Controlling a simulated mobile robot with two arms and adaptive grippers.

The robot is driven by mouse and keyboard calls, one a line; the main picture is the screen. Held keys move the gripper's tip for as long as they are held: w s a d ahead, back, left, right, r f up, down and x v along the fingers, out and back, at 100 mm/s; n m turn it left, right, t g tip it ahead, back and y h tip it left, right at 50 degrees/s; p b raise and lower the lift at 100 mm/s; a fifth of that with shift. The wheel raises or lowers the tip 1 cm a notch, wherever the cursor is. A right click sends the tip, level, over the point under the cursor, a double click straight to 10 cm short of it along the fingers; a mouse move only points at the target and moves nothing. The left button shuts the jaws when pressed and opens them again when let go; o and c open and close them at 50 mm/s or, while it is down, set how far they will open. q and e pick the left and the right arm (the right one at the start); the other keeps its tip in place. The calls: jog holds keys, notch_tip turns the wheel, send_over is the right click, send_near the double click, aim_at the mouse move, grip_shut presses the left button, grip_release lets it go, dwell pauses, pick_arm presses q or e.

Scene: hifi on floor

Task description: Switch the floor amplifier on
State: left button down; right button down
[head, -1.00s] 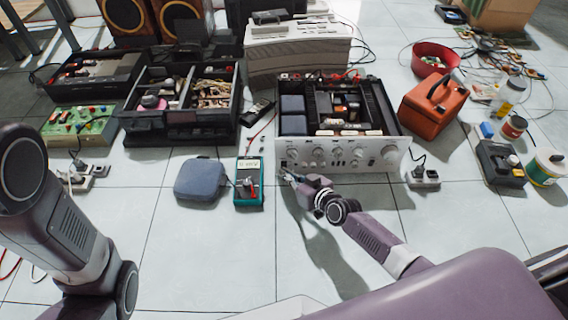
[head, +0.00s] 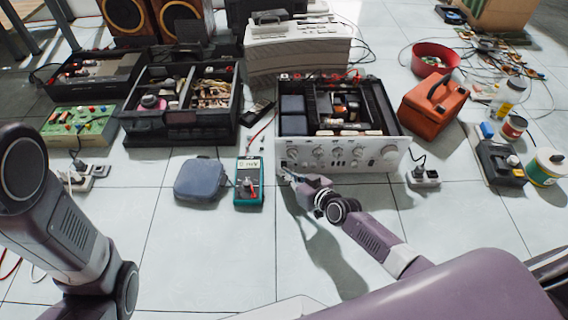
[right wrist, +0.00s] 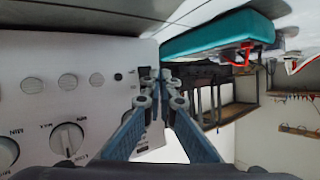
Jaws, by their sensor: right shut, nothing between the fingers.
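The floor amplifier (head: 345,157) stands open-topped on the tiles, with a silver front panel of knobs facing me. In the right wrist view its panel (right wrist: 60,105) fills the left side, with knobs, a row of round grey parts and a small dark round spot. My right gripper (head: 287,174) is at the panel's lower left end. Its fingertips (right wrist: 160,77) are shut together with nothing between them, close to the panel's edge; I cannot tell whether they touch it. The switch itself is not clearly visible. Only my left arm shows, not its gripper.
A teal multimeter (head: 249,183) and a blue-grey case (head: 200,180) lie left of my right gripper. The floor in front is mostly clear.

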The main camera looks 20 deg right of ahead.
jog(key=shift+w+d, duration=0.15)
jog(key=shift+w, duration=0.2)
jog(key=shift+w+r, duration=0.1)
jog(key=shift+w, duration=0.2)
dwell(0.4)
jog(key=shift+s, duration=0.1)
jog(key=shift+s, duration=0.65)
jog(key=shift+s+a, duration=0.1)
jog(key=shift+a, duration=0.1)
jog(key=shift+s+a+f+p, duration=0.1)
jog(key=shift+s+a+p, duration=0.05)
jog(key=shift+s+p, duration=0.35)
jog(key=shift+s+a+f+p, duration=0.15)
jog(key=shift+s+p, duration=0.15)
jog(key=shift+s, duration=0.3)
jog(key=shift+s+a+f+p, duration=0.1)
jog(key=shift+s+a+p, duration=0.1)
jog(key=shift+s, duration=0.35)
jog(key=shift+s+a+p, duration=0.1)
jog(key=shift+s+p, duration=0.1)
jog(key=shift+s, duration=0.45)
